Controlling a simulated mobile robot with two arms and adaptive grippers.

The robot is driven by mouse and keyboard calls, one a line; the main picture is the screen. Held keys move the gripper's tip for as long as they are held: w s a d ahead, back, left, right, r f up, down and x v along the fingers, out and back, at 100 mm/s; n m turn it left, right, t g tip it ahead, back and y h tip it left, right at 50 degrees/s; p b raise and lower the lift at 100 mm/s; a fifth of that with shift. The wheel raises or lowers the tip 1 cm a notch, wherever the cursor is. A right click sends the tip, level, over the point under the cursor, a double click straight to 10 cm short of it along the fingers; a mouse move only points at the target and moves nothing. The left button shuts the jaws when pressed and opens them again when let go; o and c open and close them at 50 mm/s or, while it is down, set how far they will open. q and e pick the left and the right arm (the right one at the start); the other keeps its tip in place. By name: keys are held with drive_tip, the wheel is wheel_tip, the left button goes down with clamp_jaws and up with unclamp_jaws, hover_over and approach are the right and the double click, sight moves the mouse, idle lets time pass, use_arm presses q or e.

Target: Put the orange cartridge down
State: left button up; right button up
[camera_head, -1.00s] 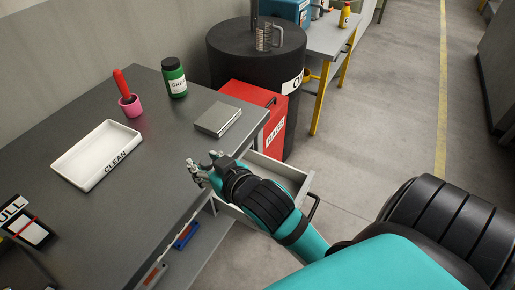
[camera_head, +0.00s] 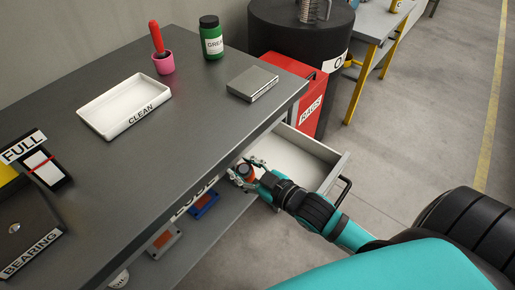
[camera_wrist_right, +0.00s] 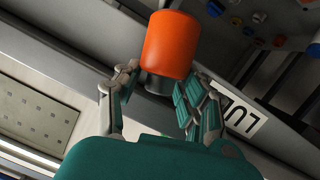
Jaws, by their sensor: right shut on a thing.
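The orange cartridge (camera_head: 246,171) is a short cylinder with a dark lower end. It shows large in the right wrist view (camera_wrist_right: 168,42), tilted in the picture. My right gripper (camera_head: 242,174) is shut on it at its dark end; the fingers (camera_wrist_right: 160,82) stand on both sides of it. In the head view the cartridge is just off the bench's front edge, near the left side of the open drawer (camera_head: 335,155), and partly hidden by the fingers. I cannot tell whether it touches anything below. My left gripper is not in view.
The grey bench (camera_head: 185,135) holds a white CLEAN tray (camera_head: 88,117), a pink cup (camera_head: 163,66), a green jar (camera_head: 211,40) and a grey box (camera_head: 252,82). A lower shelf (camera_head: 205,238) holds a blue item (camera_head: 205,203).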

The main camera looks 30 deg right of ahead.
sight(253, 141)
drive_tip(key=w+d, duration=0.6)
drive_tip(key=w, duration=0.1)
drive_tip(key=shift+w+d+r, duration=0.1)
drive_tip(key=f, duration=0.1)
drive_tip(key=w+d+f, duration=0.1)
drive_tip(key=f, duration=0.3)
drive_tip(key=shift+w+d+f+b, duration=0.1)
drive_tip(key=shift+w+d+b, duration=0.1)
drive_tip(key=shift+w+b, duration=0.15)
drive_tip(key=shift+w+d+p, duration=0.3)
drive_tip(key=shift+w+d, duration=0.05)
drive_tip(key=shift+w, duration=0.05)
drive_tip(key=shift+w+d+m+g, duration=0.4)
drive_tip(key=shift+m+g, duration=0.5)
drive_tip(key=shift+f+y, duration=0.4)
drive_tip(key=shift+f, duration=1.2)
drive_tip(key=o, duration=1.2)
drive_tip(key=shift+f, duration=0.1)
